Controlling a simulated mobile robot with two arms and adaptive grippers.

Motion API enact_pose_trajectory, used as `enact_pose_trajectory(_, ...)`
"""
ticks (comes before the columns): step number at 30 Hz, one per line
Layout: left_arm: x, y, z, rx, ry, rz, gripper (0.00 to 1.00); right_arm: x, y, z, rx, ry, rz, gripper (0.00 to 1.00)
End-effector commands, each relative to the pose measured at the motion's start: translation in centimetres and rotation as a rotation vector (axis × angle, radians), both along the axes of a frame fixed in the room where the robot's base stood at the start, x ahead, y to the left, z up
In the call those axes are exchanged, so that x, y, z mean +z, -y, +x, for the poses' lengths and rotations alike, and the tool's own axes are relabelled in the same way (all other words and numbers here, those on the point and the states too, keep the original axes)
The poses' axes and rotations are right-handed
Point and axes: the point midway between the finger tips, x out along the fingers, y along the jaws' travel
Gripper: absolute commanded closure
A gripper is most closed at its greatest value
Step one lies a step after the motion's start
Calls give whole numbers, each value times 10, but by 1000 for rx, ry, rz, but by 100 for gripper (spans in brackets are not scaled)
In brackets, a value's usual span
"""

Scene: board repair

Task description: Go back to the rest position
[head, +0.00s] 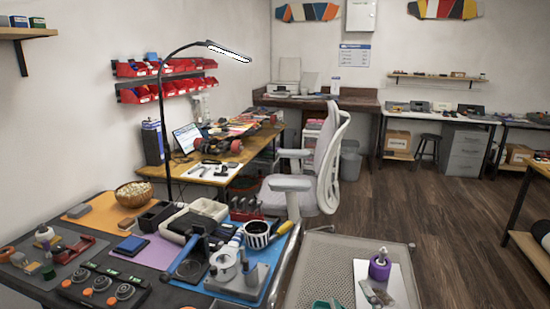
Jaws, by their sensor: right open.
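I cannot make out my left or right gripper or either arm anywhere in the head view. The rest position itself has no visible mark. The workbench (35,291) at the lower left and the mesh-topped cart (315,262) at the bottom centre show no gripper over them.
A grey office chair (325,170) stands behind. Open wooden floor (440,225) lies to the right.

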Motion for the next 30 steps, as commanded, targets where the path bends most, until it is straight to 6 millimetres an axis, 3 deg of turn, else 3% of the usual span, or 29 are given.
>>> enact_pose_trajectory(1, 0, 0, 0, 0, 1, 0, 6, -36, 17, -10, -60, -152, 64, 43)
enact_pose_trajectory(3, 0, 0, 1, 0, 1, 0, 6, -82, 36, -30, -133, -356, 140, 43)
enact_pose_trajectory(6, 0, 0, 1, 0, 1, 0, 6, -136, 52, -68, -217, -609, 222, 43)
enact_pose_trajectory(9, 0, 0, 1, 0, 2, 0, 6, -172, 60, -105, -273, -806, 277, 43)
enact_pose_trajectory(15, 0, 0, 1, 0, 2, 0, 6, -215, 64, -172, -344, -1104, 346, 43)
enact_pose_trajectory(21, 0, 0, 1, 0, 2, 0, 6, -238, 63, -236, -392, -1350, 389, 43)
enact_pose_trajectory(30, 11, 0, 2, 0, 3, 0, 6, -319, 60, -216, -397, -1379, 375, 43)
